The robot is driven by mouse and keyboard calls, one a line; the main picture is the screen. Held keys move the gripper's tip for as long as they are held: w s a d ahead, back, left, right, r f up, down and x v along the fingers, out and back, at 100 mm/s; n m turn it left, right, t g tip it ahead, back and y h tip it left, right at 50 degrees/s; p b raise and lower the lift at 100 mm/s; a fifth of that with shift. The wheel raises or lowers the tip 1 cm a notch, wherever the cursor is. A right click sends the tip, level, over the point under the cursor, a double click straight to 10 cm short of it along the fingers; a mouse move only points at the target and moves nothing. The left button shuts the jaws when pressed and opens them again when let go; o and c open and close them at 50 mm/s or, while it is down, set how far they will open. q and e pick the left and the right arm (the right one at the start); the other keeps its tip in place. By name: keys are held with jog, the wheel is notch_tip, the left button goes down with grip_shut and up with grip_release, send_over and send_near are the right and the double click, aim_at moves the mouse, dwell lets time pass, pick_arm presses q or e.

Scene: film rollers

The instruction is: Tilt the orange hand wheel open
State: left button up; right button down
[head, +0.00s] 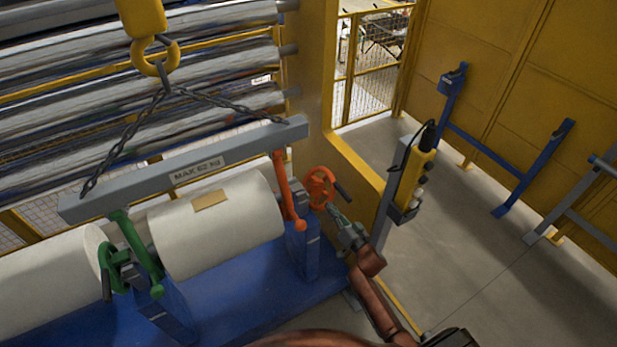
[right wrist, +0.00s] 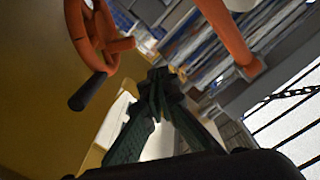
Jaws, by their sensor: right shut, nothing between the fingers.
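The orange hand wheel (head: 319,187) stands at the right end of the blue roller stand, with a dark handle (head: 342,191) sticking out to its right. In the right wrist view the wheel (right wrist: 95,35) is at the upper left, its black handle (right wrist: 88,91) pointing down-left. My right gripper (head: 333,210) is just below and to the right of the wheel in the head view, apart from the handle. In the right wrist view its dark green fingers (right wrist: 158,80) meet at the tips with nothing between them. My left gripper is not in view.
A white film roll (head: 235,235) lies on the blue stand (head: 250,305) under a grey lifting beam (head: 240,150) on chains. An orange hook arm (head: 284,180) hangs beside the wheel. A yellow control pendant (head: 413,180) on a grey post stands close to the right of my gripper.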

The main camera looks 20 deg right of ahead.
jog(key=s+p, duration=0.1)
jog(key=s, duration=0.1)
jog(key=s+p, duration=0.1)
jog(key=s, duration=0.2)
jog(key=shift+d, duration=0.2)
dwell(0.3)
jog(key=s+f+n+g+h+b, duration=0.1)
jog(key=s+f+g+b, duration=0.15)
jog(key=s+f, duration=0.7)
jog(key=s+f+g+b, duration=0.1)
jog(key=s+f+g, duration=0.15)
jog(key=f, duration=1.35)
jog(key=s+f+n+g+h+b, duration=0.1)
jog(key=s+f+g+b, duration=0.3)
jog(key=f, duration=0.8)
jog(key=s+a+f+n+g+b, duration=0.1)
jog(key=s+a+f+g, duration=0.1)
jog(key=s+f, duration=0.6)
jog(key=s+a+f+n+g+b, duration=0.1)
jog(key=s+f, duration=0.7)
jog(key=s, duration=0.9)
jog(key=s+a+f+n+g+b, duration=0.1)
jog(key=s+a+f+n+g, duration=0.2)
jog(key=s+f, duration=0.6)
jog(key=s+g, duration=0.2)
jog(key=s, duration=0.2)
jog(key=shift+s+a+b, duration=0.15)
jog(key=shift+a+b, duration=0.15)
jog(key=shift+b, duration=0.05)
